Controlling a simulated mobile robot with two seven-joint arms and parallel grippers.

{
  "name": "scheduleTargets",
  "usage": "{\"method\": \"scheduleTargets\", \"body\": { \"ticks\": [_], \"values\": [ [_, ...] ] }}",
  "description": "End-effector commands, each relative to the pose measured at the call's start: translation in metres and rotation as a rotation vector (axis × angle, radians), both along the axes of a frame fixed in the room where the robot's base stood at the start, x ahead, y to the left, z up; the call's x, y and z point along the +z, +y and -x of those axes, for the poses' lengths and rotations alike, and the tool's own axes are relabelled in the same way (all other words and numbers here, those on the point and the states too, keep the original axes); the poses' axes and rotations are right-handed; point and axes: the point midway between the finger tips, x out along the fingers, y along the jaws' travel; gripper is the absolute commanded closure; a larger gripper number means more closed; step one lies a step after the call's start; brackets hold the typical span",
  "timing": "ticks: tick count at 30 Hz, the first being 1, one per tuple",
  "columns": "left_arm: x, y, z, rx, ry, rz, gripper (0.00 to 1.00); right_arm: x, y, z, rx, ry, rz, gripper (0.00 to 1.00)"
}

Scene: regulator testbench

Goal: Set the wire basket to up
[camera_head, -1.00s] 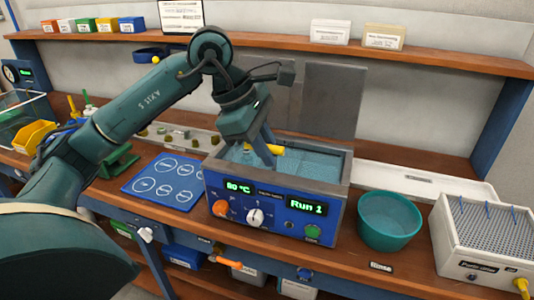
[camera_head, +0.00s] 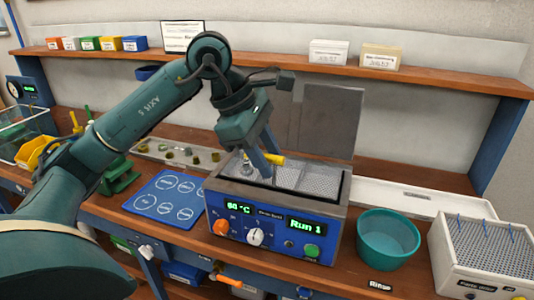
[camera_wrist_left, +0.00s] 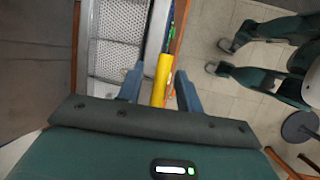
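The wire basket (camera_head: 319,180) is a grey mesh basket in the blue-fronted bath (camera_head: 270,226). Its mesh shows clearly near the rim in the head view, and the wrist view also shows it (camera_wrist_left: 117,57). Its yellow handle (camera_head: 276,159) lies by my left gripper (camera_head: 268,162). In the wrist view the handle (camera_wrist_left: 162,80) lies between the two fingers of that gripper (camera_wrist_left: 160,85), with a gap visible on its left side, so the fingers look open around it. The basket's left part is partly hidden by my gripper. My right gripper is not in view.
A teal bowl (camera_head: 388,240) stands right of the bath, and a white box with a mesh top (camera_head: 485,250) is farther right. A blue mat with circles (camera_head: 166,198) lies to the left. A raised grey panel (camera_head: 328,122) stands behind the bath.

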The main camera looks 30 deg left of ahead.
Motion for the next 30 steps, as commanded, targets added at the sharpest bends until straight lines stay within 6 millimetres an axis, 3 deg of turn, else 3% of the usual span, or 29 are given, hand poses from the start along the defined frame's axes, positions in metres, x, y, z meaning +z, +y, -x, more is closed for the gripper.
{"method": "scheduleTargets", "body": {
  "ticks": [5, 18, 23, 30],
  "values": [
    [0.021, 0.008, 0.005, 0.003, -0.005, -0.001, 0.64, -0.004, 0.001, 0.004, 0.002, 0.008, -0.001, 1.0],
    [0.104, 0.038, 0.029, 0.001, -0.005, 0.002, 0.64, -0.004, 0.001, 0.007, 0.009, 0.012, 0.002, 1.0],
    [0.116, 0.043, 0.033, 0.002, -0.004, 0.002, 0.64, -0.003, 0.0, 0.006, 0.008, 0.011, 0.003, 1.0],
    [0.118, 0.044, 0.034, 0.001, -0.002, 0.001, 0.64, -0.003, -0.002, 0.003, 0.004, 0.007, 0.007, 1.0]
  ]
}}
